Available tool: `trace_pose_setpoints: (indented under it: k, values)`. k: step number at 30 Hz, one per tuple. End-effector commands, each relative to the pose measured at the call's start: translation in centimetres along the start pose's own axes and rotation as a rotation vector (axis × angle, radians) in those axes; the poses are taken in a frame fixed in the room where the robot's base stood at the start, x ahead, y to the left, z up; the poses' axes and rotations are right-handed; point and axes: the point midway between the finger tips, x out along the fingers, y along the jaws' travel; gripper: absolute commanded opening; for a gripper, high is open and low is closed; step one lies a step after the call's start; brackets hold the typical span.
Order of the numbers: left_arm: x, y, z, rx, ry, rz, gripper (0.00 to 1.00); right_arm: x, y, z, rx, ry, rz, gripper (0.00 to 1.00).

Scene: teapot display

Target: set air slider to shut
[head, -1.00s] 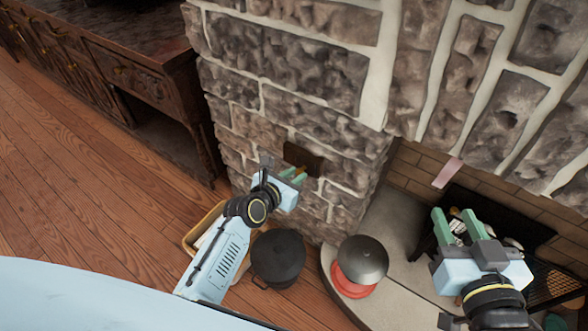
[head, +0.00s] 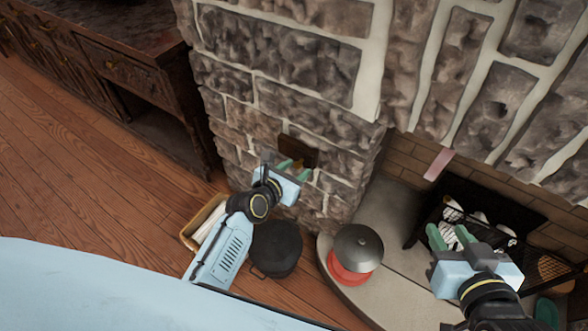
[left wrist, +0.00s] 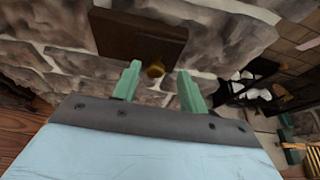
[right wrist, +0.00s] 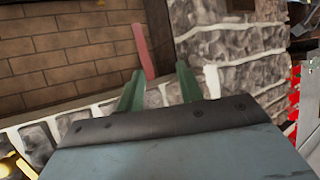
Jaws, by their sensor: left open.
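A dark brown plate (head: 299,149) is set in the stone wall of the fireplace, with a small brass knob (head: 298,164) on it. I take these to be the air slider. In the left wrist view the plate (left wrist: 125,36) lies just past my fingertips, and the knob (left wrist: 155,70) shows between the two green fingers. My left gripper (head: 295,171) is open at the plate; I cannot tell whether a finger touches the knob. My right gripper (head: 450,236) is open and empty in front of the hearth, away from the plate.
A black pot (head: 275,249) stands on the floor below my left arm, beside a wooden box (head: 190,234). A grey lidded pan with a red base (head: 350,279) sits on the hearth edge. A pink strip (head: 438,164) hangs at the fireplace opening, above a black grate (head: 478,205).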

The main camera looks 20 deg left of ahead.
Motion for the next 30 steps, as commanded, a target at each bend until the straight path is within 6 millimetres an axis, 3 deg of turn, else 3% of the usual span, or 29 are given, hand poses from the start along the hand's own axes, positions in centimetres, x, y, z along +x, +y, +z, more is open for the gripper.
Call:
trace_pose_setpoints:
  k: [8, 14, 23, 29, 30]
  values:
    - [-0.6, 0.1, 0.0, 0.001, 0.001, 0.003, 0.42, -0.2, 0.1, 0.8, 0.001, -0.054, 0.003, 0.36]
    - [-2.2, 0.1, 0.1, 0.0, 0.001, 0.003, 0.42, -1.3, 0.8, 3.9, 0.003, -0.242, 0.019, 0.36]
    - [-5.1, 0.1, 0.1, 0.0, 0.001, 0.003, 0.42, -4.6, 1.8, 9.1, 0.014, -0.574, 0.047, 0.36]
    - [-8.5, 0.1, 0.2, 0.002, 0.003, 0.002, 0.42, -7.4, 2.6, 12.8, 0.022, -0.821, 0.069, 0.36]
    - [-9.1, 0.1, 0.2, 0.0, 0.002, 0.002, 0.42, -6.9, 2.8, 13.4, 0.019, -0.826, 0.071, 0.36]
